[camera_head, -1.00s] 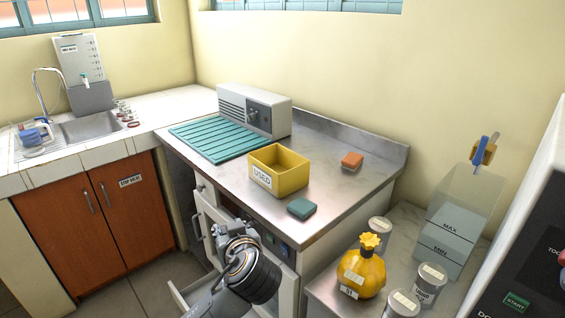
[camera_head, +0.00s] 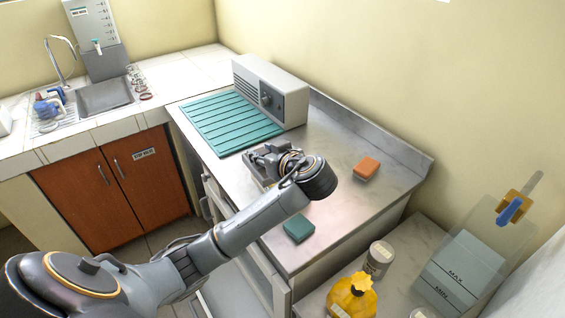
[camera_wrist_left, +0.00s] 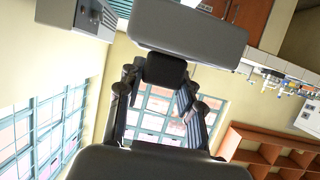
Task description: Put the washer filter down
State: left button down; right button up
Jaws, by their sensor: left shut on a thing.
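My left gripper (camera_head: 257,160) reaches over the front part of the steel counter, just in front of the teal ribbed mat (camera_head: 225,125), with its fingers pointing left. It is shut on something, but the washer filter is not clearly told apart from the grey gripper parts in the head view. Whether the held thing touches the counter is hidden. My right gripper is not in view.
A grey control box (camera_head: 272,92) stands behind the mat. A green sponge (camera_head: 299,229) and an orange sponge (camera_head: 367,168) lie on the counter. Bare steel lies around the orange sponge.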

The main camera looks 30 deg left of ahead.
pick_arm(q)
jog(key=w+f+p, duration=0.1)
jog(key=w+f, duration=0.2)
jog(key=w+f+p, duration=0.1)
jog(key=w+f, duration=0.2)
jog(key=f, duration=0.1)
jog(key=w+f+p, duration=0.1)
jog(key=w+f, duration=0.2)
jog(key=shift+a+f, duration=0.25)
jog(key=shift+f, duration=0.15)
jog(key=shift+f+b, duration=0.65)
jog(key=shift+b, duration=0.15)
jog(key=c, duration=0.9)
grip_release()
jog(key=shift+o, duration=0.2)
jog(key=shift+r, duration=0.1)
jog(key=shift+r, duration=0.1)
